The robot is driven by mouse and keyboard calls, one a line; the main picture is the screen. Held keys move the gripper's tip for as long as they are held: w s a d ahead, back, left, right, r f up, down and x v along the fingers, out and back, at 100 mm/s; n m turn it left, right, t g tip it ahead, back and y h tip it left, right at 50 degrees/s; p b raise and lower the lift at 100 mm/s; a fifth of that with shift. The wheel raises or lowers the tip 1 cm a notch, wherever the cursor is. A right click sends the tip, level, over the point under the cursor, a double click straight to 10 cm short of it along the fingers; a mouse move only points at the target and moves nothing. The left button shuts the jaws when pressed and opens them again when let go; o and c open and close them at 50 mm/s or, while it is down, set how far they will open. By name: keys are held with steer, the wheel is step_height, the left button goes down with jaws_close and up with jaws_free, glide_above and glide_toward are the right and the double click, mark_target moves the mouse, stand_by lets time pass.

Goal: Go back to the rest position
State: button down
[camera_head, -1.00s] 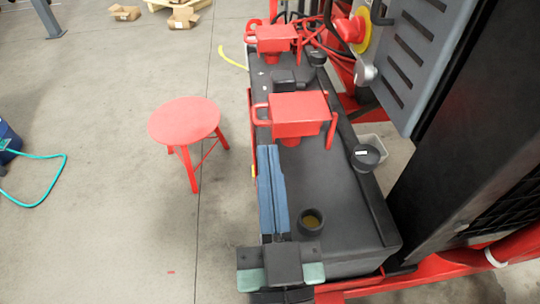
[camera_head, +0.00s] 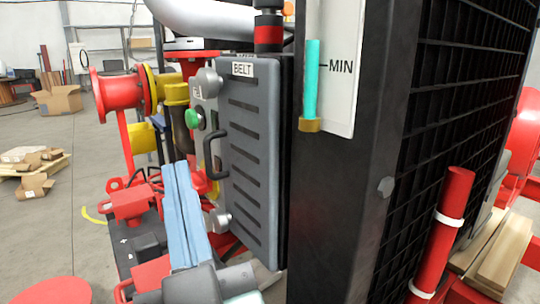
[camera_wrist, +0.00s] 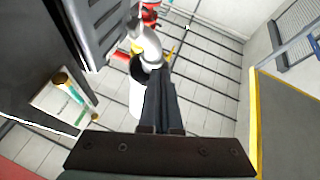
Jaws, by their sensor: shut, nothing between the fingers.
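My gripper (camera_head: 173,167) is raised in front of the skid in the head view, left of the grey slotted panel (camera_head: 258,150) marked BELT. Its two long blue fingers point up and away, lie side by side and are shut with nothing between them. The wrist view also shows the fingers (camera_wrist: 158,72), dark there, pressed together and empty. The panel's black handle (camera_head: 211,152) lies a little right of the fingers in the head view. I cannot tell the distance between them.
A level gauge marked MIN (camera_head: 312,85) is on the black cabinet (camera_head: 345,190) at right. A green button (camera_head: 191,118) and red pump parts (camera_head: 130,203) are at left. The red stool (camera_head: 52,291) is at bottom left. Open floor (camera_head: 60,230) lies left of the skid.

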steer(key=s+d+r+m+t+h, duration=0.1)
steer(key=d+r+m+t+h, duration=0.3)
steer(key=r, duration=0.4)
steer(key=s+d+r+m+t+h, duration=0.1)
steer(key=s+d+r+m+h, duration=0.1)
steer(key=d+r+h, duration=0.35)
step_height(320, 180, up, 32)
steer(key=a+p, duration=0.1)
steer(key=p, duration=2.9)
steer(key=shift+w+a+p, duration=0.25)
steer(key=shift+p, duration=0.1)
